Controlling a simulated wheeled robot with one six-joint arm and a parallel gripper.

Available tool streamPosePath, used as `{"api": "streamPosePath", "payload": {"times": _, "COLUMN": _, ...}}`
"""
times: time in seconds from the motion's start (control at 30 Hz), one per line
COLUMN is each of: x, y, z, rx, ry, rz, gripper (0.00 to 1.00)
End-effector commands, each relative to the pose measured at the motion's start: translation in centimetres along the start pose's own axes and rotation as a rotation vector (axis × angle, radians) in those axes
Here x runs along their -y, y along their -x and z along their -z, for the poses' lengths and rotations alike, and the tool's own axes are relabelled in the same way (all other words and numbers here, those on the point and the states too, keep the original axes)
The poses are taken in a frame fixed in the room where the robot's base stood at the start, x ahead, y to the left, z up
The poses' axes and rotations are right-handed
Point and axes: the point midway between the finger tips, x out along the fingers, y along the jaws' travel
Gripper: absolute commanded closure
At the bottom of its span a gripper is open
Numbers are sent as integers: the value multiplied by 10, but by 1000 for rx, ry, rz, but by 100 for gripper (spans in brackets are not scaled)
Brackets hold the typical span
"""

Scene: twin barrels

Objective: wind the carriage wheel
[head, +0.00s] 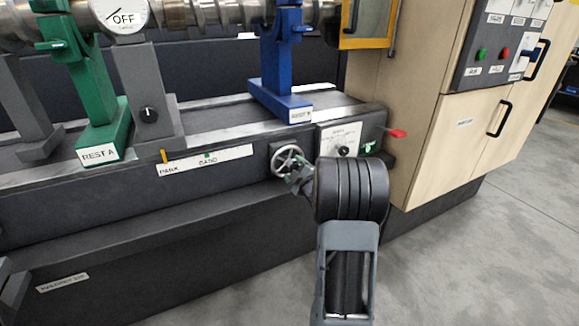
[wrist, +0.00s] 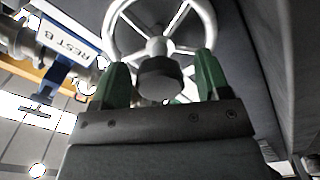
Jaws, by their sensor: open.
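The carriage wheel (head: 287,160) is a small light-grey handwheel on the front of the dark machine bed. In the wrist view, its rim and spokes (wrist: 183,47) fill the top, with a dark round knob (wrist: 160,80) in front. My gripper (head: 296,178) is at the wheel in the head view. In the wrist view its green fingers (wrist: 162,65) are open, one on each side of the knob, with gaps visible. Whether they touch the wheel is unclear. The grey carriage (head: 157,120) stands left on the bed. Its orange pointer (head: 163,156) is near the left end of the white scale (head: 222,157).
A green rest marked REST A (head: 100,135) and a blue rest (head: 284,95) stand on the bed. A white dial plate (head: 341,139) and a red lever (head: 396,132) are right of the wheel. A wooden cabinet (head: 430,120) stands right. Open floor (head: 480,260) lies in front.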

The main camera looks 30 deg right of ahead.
Motion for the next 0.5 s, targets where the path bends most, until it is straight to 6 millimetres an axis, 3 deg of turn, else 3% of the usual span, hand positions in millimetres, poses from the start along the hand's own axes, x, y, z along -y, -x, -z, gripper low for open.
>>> {"api": "streamPosePath", "payload": {"times": 0.23, "x": 0, "y": 4, "z": 0, "rx": 0, "ry": -1, "rz": -1, "gripper": 31}}
{"api": "streamPosePath", "payload": {"times": 0.5, "x": 0, "y": 31, "z": -1, "rx": 1, "ry": -1, "rz": -2, "gripper": 31}}
